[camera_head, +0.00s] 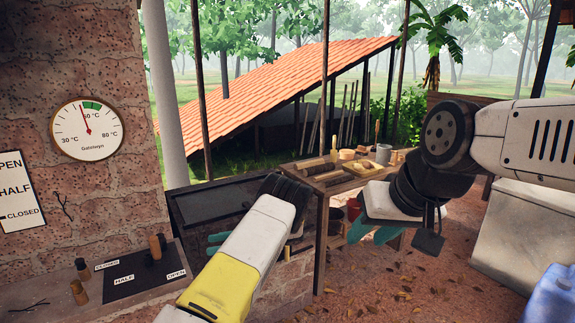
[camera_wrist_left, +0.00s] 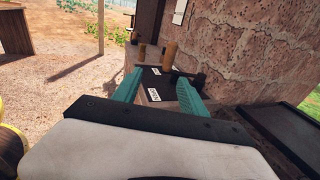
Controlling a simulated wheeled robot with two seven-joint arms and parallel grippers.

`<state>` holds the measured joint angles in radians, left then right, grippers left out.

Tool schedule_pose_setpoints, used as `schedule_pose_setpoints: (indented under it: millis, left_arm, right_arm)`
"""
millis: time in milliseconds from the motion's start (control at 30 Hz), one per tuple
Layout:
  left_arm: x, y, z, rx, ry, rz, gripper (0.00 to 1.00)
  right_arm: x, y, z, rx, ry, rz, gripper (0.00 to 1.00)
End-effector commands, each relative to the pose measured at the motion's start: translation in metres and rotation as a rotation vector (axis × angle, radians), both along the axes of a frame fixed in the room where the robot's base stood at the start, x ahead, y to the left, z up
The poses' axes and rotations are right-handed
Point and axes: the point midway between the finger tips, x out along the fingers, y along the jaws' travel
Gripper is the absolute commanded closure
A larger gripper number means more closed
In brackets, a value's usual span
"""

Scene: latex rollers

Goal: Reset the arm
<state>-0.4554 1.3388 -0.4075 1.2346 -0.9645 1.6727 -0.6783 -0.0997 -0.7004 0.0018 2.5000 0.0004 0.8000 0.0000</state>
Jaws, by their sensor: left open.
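My left arm comes up from the bottom of the head view, with its yellow and white link in front. My left gripper (camera_wrist_left: 160,78) shows two teal fingers spread apart in the left wrist view, with nothing between them. In the head view its fingers (camera_head: 217,240) are partly hidden behind the arm. My right arm reaches in from the right. My right gripper (camera_head: 372,233) hangs low with teal fingers partly showing below the wrist; its opening is unclear. I see nothing held in it.
A black plate (camera_head: 130,282) labelled CLOSED, HALF and OPEN, with a wooden-handled lever (camera_head: 157,247), lies on the left ledge. A gauge (camera_head: 86,130) hangs on the brick wall. A wooden table (camera_head: 345,183) with items stands behind. A blue container (camera_head: 553,296) is at lower right.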

Motion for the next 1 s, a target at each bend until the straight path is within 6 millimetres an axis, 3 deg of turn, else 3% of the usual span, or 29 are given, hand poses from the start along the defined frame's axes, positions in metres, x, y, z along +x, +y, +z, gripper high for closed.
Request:
schedule_pose_setpoints:
  millis: [267, 567, 733, 1000]
  left_arm:
    - [-0.009, 0.009, 0.019, -0.104, -0.067, 0.054, 0.5]
    - [-0.033, 0.021, 0.054, -0.311, -0.217, 0.166, 0.5]
    - [-0.063, 0.023, 0.089, -0.509, -0.379, 0.274, 0.5]
    - [-0.121, 0.007, 0.145, -0.83, -0.677, 0.454, 0.5]
  right_arm:
    - [0.0, 0.0, 0.0, 0.0, 0.001, -0.001, 0.64]
    - [0.0, 0.0, 0.0, 0.0, 0.001, -0.001, 0.64]
    - [0.0, 0.0, 0.0, 0.0, 0.001, -0.001, 0.64]
    - [0.0, 0.0, 0.0, 0.001, 0.0, -0.001, 0.64]
